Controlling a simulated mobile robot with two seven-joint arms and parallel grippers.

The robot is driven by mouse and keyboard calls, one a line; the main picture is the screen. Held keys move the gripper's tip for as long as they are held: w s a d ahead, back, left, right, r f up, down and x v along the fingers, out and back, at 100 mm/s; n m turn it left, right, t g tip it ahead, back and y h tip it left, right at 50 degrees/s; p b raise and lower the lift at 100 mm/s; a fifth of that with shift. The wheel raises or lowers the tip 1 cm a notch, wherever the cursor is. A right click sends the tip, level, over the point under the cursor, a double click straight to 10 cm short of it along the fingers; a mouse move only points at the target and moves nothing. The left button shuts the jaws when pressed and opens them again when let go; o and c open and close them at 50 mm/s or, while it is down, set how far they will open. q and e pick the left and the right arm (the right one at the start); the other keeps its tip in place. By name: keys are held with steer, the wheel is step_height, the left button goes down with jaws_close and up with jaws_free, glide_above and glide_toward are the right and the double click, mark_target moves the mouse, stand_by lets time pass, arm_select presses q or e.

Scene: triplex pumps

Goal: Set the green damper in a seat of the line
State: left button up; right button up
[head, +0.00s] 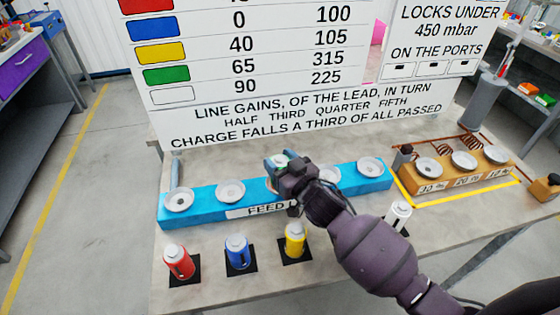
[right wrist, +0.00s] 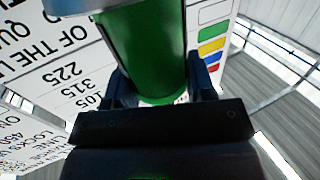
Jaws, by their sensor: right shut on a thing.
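My right gripper (head: 281,163) is shut on the green damper and holds it over the middle of the blue FEED line (head: 205,208). Only a bit of the green damper (head: 280,159) shows between the fingers in the head view. In the right wrist view the green damper (right wrist: 145,50) fills the space between the two fingers (right wrist: 160,88). Two round seats (head: 179,200) (head: 230,191) show left of the gripper and two (head: 328,174) (head: 371,167) right of it, all empty. The gripper hides the line's middle, so I cannot tell whether the damper touches a seat.
A red damper (head: 178,262), a blue damper (head: 237,252) and a yellow damper (head: 295,240) stand on black pads in front of the line. A white damper (head: 398,215) stands beyond my arm. An orange block (head: 470,178) with seats is right. A sign board (head: 300,80) rises behind.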

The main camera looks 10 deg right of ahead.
steer(key=o, duration=0.8)
steer(key=shift+f, duration=0.15)
steer(key=shift+c, duration=0.2)
steer(key=o, duration=0.4)
steer(key=shift+r, duration=0.25)
steer(key=v, duration=1.2)
steer(key=shift+f, duration=0.1)
